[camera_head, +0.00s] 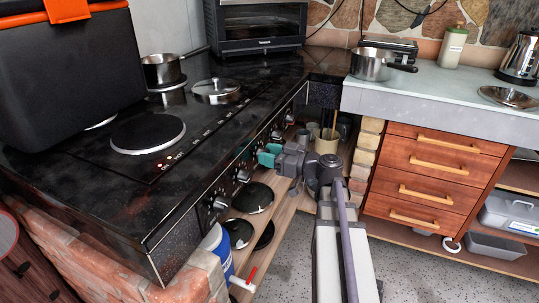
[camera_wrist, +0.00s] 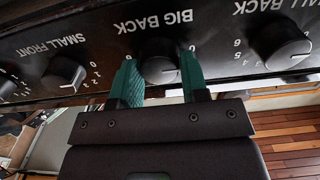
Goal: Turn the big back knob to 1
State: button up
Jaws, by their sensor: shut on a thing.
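The big back knob (camera_wrist: 160,64) is dark and round, under the upside-down label "BIG BACK" on the black stove front. It sits between the two green fingers of my gripper (camera_wrist: 159,70) in the wrist view. The fingers are shut on its sides. A small light mark shows at the knob's lower right; the fingers cover most of its number scale, so I cannot read its setting. In the head view, my gripper (camera_head: 268,155) reaches the stove front from the right, its teal fingertips at the knob row. The gripped knob is largely hidden there.
The small front knob (camera_wrist: 65,75) and the small back knob (camera_wrist: 281,46) flank the fingers in the wrist view. Above the knob row is the black stove top (camera_head: 60,190). Black discs (camera_head: 252,197) lie on a wooden shelf below. Drawers (camera_head: 430,165) stand to the right.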

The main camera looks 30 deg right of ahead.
jog(key=shift+c, duration=1)
jog(key=shift+m, duration=2.9)
jog(key=o, duration=0.9)
jog(key=shift+d, duration=0.1)
